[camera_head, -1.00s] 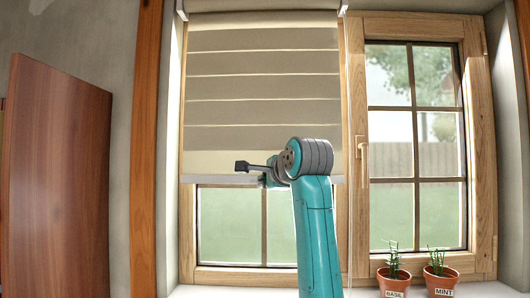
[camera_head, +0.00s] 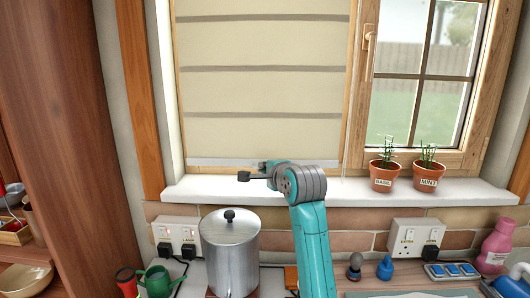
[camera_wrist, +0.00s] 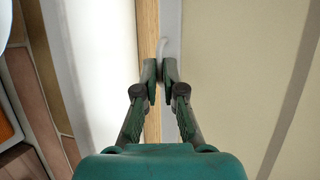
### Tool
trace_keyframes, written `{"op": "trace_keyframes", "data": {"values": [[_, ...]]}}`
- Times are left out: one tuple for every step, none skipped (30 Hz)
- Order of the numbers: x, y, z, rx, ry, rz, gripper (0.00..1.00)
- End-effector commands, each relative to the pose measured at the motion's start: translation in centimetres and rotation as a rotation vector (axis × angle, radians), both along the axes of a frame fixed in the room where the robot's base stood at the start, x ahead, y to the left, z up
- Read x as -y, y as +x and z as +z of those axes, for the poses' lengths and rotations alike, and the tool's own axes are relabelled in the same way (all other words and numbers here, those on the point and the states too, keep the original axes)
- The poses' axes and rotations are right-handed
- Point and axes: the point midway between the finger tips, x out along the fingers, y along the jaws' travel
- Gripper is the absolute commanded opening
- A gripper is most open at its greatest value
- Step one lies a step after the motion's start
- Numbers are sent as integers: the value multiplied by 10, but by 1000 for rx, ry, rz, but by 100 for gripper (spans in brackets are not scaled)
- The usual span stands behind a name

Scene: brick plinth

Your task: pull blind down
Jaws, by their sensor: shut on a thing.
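The cream blind (camera_head: 262,90) with grey cross bands covers the visible left window pane in the head view. Its pale bottom bar (camera_head: 215,162) lies close to the white sill (camera_head: 340,190). My gripper (camera_head: 262,168) is at the bar's middle, partly hidden by my wrist. In the wrist view, my gripper (camera_wrist: 160,72) is shut at the blind's edge, on a small pale curved pull (camera_wrist: 165,48) by the bottom bar (camera_wrist: 170,100). The blind cloth (camera_wrist: 240,60) fills the right of that view. The fingers hide part of the pull.
Below are a metal pot (camera_head: 230,255), a green watering can (camera_head: 158,281), socket boxes and a pink bottle (camera_head: 497,245). A brown cabinet panel (camera_head: 70,130) stands at left.

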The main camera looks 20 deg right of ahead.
Motion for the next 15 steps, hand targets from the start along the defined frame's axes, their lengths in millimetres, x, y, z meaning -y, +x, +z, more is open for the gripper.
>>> {"op": "trace_keyframes", "data": {"values": [[0,0,-5,-1,0,0,0],[0,0,-7,-1,0,0,0],[0,0,-8,-1,0,0,0],[0,0,-10,-1,0,0,0],[0,0,-10,-1,0,0,0],[0,0,-11,-1,0,0,0],[0,0,-11,-1,0,0,0],[0,0,-11,0,0,0,0],[0,0,-11,0,0,0,0],[0,0,-11,0,0,0,0],[0,0,-11,0,0,0,0],[0,0,-11,0,0,0,0],[0,0,-11,0,0,0,0],[0,0,-11,0,0,0,0],[0,0,-11,0,0,0,0]]}}
